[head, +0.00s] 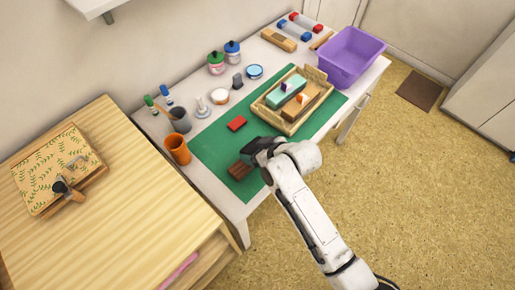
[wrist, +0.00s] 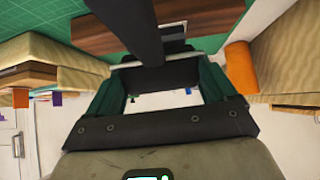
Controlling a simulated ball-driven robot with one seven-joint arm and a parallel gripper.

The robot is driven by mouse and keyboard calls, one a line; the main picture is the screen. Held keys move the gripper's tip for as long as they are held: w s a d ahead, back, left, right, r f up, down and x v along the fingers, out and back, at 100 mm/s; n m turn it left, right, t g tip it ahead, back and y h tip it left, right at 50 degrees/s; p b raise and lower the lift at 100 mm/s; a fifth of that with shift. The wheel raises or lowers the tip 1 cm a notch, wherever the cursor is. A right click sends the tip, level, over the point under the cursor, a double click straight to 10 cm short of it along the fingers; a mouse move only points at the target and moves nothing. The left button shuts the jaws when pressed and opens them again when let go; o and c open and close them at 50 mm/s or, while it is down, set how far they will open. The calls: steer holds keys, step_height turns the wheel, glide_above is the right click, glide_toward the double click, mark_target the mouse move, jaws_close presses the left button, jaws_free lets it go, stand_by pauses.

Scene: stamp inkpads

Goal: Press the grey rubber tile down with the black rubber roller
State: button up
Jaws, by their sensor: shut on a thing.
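My gripper (head: 262,152) is low over the near part of the green mat, just right of a dark brown wooden block (head: 240,170). In the wrist view, a black bar (wrist: 136,28) runs down from the top edge to the gripper. I take it for part of the black rubber roller, held in my shut gripper; the rest of it is hard to make out. The brown block (wrist: 98,36) shows behind the bar. A small grey piece (wrist: 174,30), perhaps the grey rubber tile, shows there, partly hidden. I cannot tell whether roller and tile touch.
The green mat (head: 207,153) holds a red block (head: 236,124) and a wooden tray (head: 290,128) with a mint and a tan block. An orange cup (head: 177,150), a grey cup (head: 180,121) and jars line the left and back. A purple bin (head: 350,58) stands far right.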

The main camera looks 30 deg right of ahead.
steer(key=shift+s+f, duration=0.2)
step_height(320, 180, up, 5)
steer(key=p, duration=0.4)
steer(key=shift+w+p, duration=0.15)
steer(key=shift+p, duration=0.2)
steer(key=shift+r, duration=1.15)
